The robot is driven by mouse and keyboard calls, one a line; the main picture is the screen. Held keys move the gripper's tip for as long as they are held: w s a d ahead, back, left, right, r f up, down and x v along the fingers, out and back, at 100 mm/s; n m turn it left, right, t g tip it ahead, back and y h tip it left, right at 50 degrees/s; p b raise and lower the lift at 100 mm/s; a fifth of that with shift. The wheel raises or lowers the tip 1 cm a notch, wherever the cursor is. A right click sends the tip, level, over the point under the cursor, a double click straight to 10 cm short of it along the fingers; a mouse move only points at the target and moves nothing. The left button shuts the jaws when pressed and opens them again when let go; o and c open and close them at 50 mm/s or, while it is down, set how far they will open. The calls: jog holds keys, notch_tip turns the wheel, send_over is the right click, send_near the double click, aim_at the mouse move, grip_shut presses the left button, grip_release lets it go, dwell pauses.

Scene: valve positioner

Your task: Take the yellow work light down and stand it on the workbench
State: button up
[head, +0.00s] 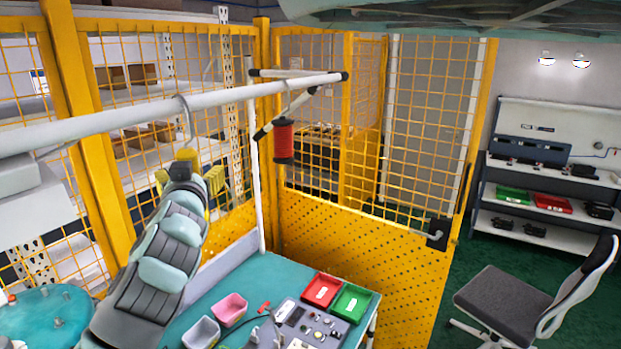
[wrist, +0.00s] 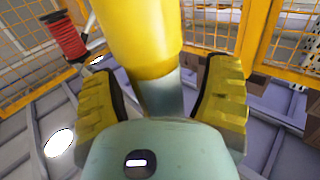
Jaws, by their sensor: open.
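The yellow work light (wrist: 138,35) fills the upper middle of the wrist view, with a grey-green lower part running down between my fingers. My gripper (wrist: 155,80) is open, with one ridged yellow finger on each side of it; gaps show on both sides. In the head view, a hook (head: 184,112) hangs from the white rail (head: 110,112) just above my gripper (head: 192,180). My own arm hides most of the light there, so how it hangs cannot be told. The teal workbench (head: 257,272) lies below, to the right of my arm.
A red spool (head: 284,142) hangs from the rail's right end. On the bench are a pink bin (head: 230,309), a grey bin (head: 201,333), a red tray (head: 321,290), a green tray (head: 350,301) and a control panel (head: 312,325). Yellow mesh fencing (head: 350,245) stands behind. Bare bench shows at its back.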

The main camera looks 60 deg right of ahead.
jog(key=shift+w+d, duration=0.2)
jog(key=shift+d, duration=0.15)
jog(key=shift+c, duration=0.2)
grip_shut()
dwell(0.5)
jog(key=shift+w, duration=0.1)
